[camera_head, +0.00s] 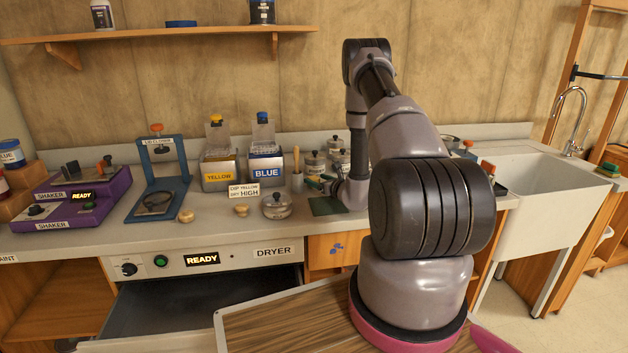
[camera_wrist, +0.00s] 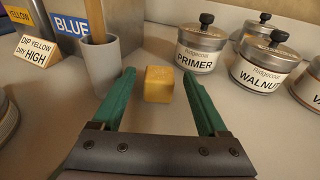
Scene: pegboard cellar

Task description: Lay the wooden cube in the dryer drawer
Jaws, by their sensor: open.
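The wooden cube (camera_wrist: 159,84) is a small yellow-brown block on the grey worktop in the wrist view. My gripper (camera_wrist: 158,92) is open, with one green finger on each side of the cube and a visible gap on both sides. In the head view my gripper (camera_head: 320,184) is low over the counter, and I cannot make out the cube there. The dryer (camera_head: 225,261) is set under the counter, with a lit READY display. Its drawer (camera_head: 190,303) is pulled open, and the visible dark inside looks empty.
A grey cup (camera_wrist: 102,68) with a wooden handle in it stands close by the left finger. Lidded tins, PRIMER (camera_wrist: 202,50) and WALNUT (camera_wrist: 262,70), stand to the right. A DIP YELLOW DRY HIGH sign (camera_head: 244,191) and yellow (camera_head: 220,171) and blue (camera_head: 266,168) tanks stand left.

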